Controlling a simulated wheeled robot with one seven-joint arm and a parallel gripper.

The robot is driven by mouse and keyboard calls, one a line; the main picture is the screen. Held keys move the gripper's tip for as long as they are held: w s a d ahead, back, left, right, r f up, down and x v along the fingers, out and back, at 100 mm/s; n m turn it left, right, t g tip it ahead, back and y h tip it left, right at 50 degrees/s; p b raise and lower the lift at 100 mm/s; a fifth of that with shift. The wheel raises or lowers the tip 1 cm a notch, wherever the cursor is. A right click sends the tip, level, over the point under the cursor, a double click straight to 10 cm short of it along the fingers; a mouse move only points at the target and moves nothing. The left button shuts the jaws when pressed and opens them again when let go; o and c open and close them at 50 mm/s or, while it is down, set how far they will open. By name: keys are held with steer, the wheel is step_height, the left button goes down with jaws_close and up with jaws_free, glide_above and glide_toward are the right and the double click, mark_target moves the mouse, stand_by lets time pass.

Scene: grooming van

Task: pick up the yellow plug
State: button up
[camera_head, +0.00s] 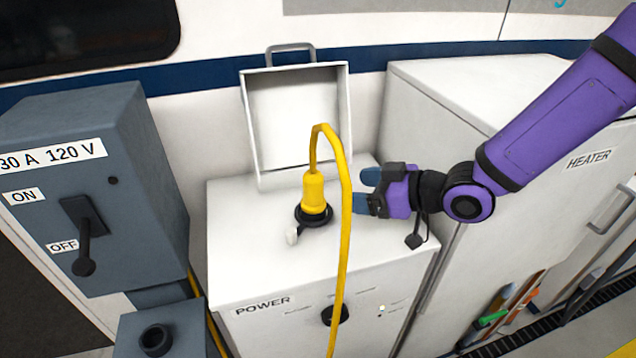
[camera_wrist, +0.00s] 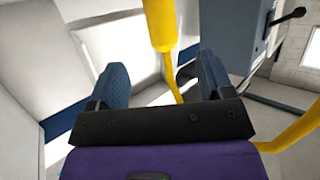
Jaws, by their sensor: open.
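The yellow plug (camera_head: 314,194) stands upright in a round black socket (camera_head: 314,216) on top of the white POWER box (camera_head: 240,240). Its yellow cable (camera_head: 346,240) loops up from the plug and hangs down the box front. My gripper (camera_head: 366,190) is open just right of the plug and cable, with its blue fingers pointing left toward them. In the wrist view the plug (camera_wrist: 161,28) shows at the top centre, beyond and between the two open fingers (camera_wrist: 160,80). Nothing is between the pads.
An open white lid (camera_head: 256,130) rises behind the socket. A grey switch box (camera_head: 130,190) with an ON/OFF lever (camera_head: 85,235) stands at left. A white HEATER cabinet (camera_head: 450,100) is at right. A grey box with a round port (camera_head: 156,340) is at lower left.

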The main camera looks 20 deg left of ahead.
mark_target(322, 183)
steer(key=shift+r+x, duration=0.15)
steer(key=shift+x, duration=1.65)
steer(key=shift+r+x, duration=0.15)
steer(key=shift+x, duration=1.65)
steer(key=shift+r+x, duration=0.2)
steer(key=shift+x, duration=1.55)
steer(key=shift+a, duration=0.2)
steer(key=shift+s, duration=0.1)
steer(key=c, duration=1.2)
steer(key=shift+o, duration=0.2)
steer(key=shift+r, duration=0.15)
